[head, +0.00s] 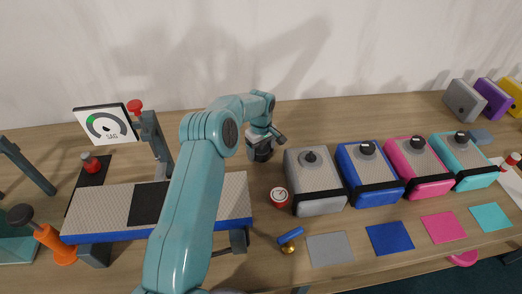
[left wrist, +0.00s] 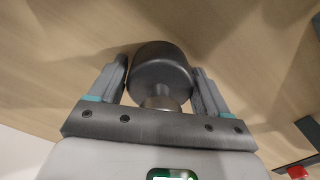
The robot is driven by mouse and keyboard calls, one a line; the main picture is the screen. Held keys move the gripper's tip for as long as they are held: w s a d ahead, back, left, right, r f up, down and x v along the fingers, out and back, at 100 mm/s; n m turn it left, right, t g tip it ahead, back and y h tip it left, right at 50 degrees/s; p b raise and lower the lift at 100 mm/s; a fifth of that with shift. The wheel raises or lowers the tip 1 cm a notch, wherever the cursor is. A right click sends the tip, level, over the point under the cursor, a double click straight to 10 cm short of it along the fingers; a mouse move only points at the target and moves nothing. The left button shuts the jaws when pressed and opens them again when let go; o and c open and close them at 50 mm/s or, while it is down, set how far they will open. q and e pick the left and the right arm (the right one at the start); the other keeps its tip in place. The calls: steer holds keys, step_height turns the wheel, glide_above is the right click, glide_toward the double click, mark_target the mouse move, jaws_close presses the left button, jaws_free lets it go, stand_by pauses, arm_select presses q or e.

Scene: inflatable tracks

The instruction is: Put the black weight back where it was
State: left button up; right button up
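The black weight (head: 262,154) is a dark cylinder under my left gripper (head: 264,140), behind and left of the grey inflatable block. In the left wrist view the weight (left wrist: 160,70) sits between the two fingers of my left gripper (left wrist: 162,80), its narrow neck toward the palm. The fingers lie close along both sides and appear shut on it. I cannot tell whether its far end touches the wooden table. My right gripper is not in view.
A grey-topped track with blue sides (head: 110,200) and a black patch (head: 149,204) lies left, partly behind my left arm. A red-and-white dial (head: 279,196) and grey (head: 313,180), blue (head: 369,173), pink and teal blocks are right.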

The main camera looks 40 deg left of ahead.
arm_select(q)
steer(key=shift+o, duration=0.5)
steer(key=shift+d+r, duration=0.1)
steer(key=shift+r+p, duration=0.35)
steer(key=shift+r, duration=0.05)
step_height(320, 180, up, 11)
steer(key=p, duration=0.5)
steer(key=shift+r, duration=0.2)
steer(key=shift+s, duration=0.15)
